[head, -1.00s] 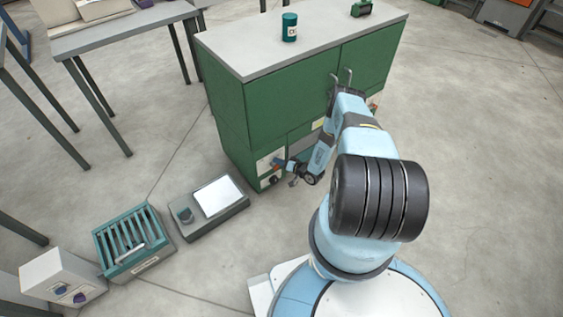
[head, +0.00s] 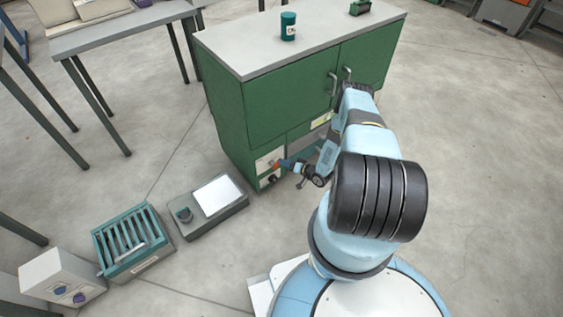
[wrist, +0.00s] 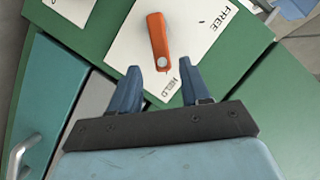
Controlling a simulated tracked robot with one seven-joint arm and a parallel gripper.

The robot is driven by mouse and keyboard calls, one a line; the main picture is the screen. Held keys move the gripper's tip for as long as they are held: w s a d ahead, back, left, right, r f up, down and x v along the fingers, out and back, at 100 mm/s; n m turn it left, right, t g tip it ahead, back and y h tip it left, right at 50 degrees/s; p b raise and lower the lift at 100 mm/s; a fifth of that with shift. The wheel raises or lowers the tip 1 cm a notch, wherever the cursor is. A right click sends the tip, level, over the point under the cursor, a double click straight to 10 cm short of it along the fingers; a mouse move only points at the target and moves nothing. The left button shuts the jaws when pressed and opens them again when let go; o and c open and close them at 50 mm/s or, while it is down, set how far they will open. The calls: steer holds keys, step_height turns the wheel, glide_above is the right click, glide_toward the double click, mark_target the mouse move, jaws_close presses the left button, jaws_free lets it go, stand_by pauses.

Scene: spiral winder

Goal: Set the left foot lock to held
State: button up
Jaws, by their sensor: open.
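The foot lock is an orange lever (wrist: 157,40) on a white plate (wrist: 190,25) on the cabinet's green panel. In the wrist view a pale screw or pivot shows at the lever's near end. The plate reads FREE at the upper right and HELD near the bottom, by the fingertips. The lever's far end points up in the picture; I cannot tell which label it is set to. My gripper (wrist: 159,78) is open and empty, its two blue fingers just short of the lever's near end. In the head view my gripper (head: 284,164) is low at the cabinet's left front.
The green cabinet (head: 280,100) carries a dark green canister (head: 288,26) on its top. Two door handles stick out near my arm. A grey scale-like box (head: 215,200), a teal rack (head: 130,240) and a white box (head: 60,280) stand on the floor at left.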

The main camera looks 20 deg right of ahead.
steer(key=v, duration=0.9)
steer(key=shift+d+f, duration=0.1)
steer(key=shift+d, duration=0.05)
